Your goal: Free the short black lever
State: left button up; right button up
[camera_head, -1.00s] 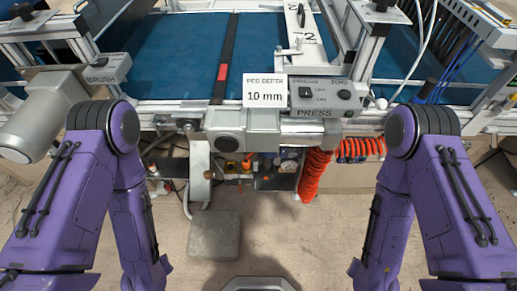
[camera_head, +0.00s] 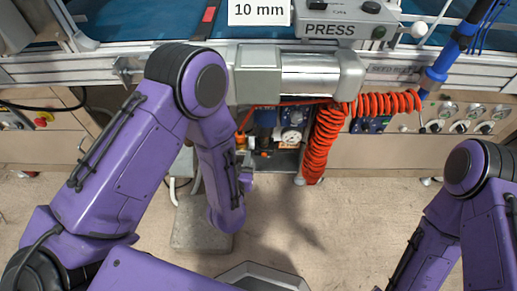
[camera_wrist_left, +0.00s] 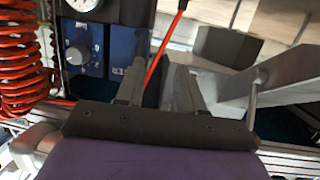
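I cannot pick out the short black lever for certain in either view. In the left wrist view a thin red-orange line (camera_wrist_left: 162,50) with a black end (camera_wrist_left: 182,5) runs up past my left gripper (camera_wrist_left: 160,72). The gripper's two grey fingers stand apart with a gap between them. The line shows in that gap, and I cannot tell whether it lies between the fingers or beyond them. In the head view my left arm (camera_head: 215,165) reaches down in front of the machine and its fingers are hidden. My right arm is at the lower right; its gripper is out of view.
A coiled red hose (camera_head: 322,140) hangs under the silver cylinder (camera_head: 308,74), right of my left arm. A blue gauge unit (camera_head: 291,125) sits behind it. A grey box labelled PRESS (camera_head: 345,22) is above. A grey slab (camera_head: 195,232) lies on the floor.

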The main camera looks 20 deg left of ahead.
aim_at(256, 128)
pick_arm(q)
jog(key=w+b, duration=0.1)
jog(key=w, duration=0.3)
jog(key=w+t+b, duration=0.1)
jog(key=w, duration=0.3)
jog(key=w+d+r+t+b, duration=0.1)
jog(key=w+b, duration=0.1)
jog(key=w, duration=0.2)
jog(key=shift+w, duration=0.4)
pick_arm(e)
notch_tip(256, 128, down, 7)
jog(key=shift+r, duration=0.15)
